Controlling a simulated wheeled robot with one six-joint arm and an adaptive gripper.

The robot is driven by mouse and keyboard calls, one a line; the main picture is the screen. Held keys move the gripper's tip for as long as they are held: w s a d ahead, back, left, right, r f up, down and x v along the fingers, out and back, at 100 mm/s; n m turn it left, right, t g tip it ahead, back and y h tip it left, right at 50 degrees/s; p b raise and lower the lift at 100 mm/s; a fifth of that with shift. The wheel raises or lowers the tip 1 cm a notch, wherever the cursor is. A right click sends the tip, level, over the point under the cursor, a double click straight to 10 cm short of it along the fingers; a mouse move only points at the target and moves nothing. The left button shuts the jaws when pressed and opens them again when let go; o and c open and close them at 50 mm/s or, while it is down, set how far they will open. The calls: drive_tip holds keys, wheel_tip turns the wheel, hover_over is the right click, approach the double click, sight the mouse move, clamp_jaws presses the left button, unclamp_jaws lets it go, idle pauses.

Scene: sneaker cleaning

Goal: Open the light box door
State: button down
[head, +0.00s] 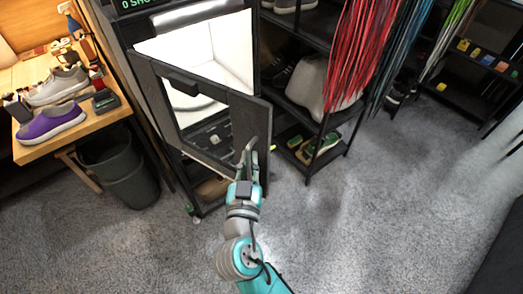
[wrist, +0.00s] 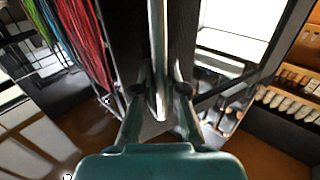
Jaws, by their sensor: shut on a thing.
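The light box (head: 262,35) is a dark cabinet with a bright white interior. Its door (head: 250,125) is a dark frame around a clear window, and it stands ajar, with the lit interior showing above its top edge. The exact contact at the fingertips is partly hidden.
A black shoe rack (head: 318,150) stands close to the right of the door, with hanging red laces (head: 357,50). A bin (head: 120,165) and a wooden bench (head: 75,115) with shoes are at the left. Grey carpet (head: 370,220) is clear at the front and right.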

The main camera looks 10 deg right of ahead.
drive_tip(key=s+a+m+g+h, duration=0.2)
drive_tip(key=s+a, duration=0.6)
drive_tip(key=a, duration=0.7)
drive_tip(key=shift+s+a+f+m+h, duration=0.15)
drive_tip(key=shift+a+m+h, duration=0.4)
drive_tip(key=shift+h, duration=0.85)
drive_tip(key=shift+d, duration=0.15)
drive_tip(key=c, duration=1.2)
unclamp_jaws()
drive_tip(key=shift+r, duration=0.2)
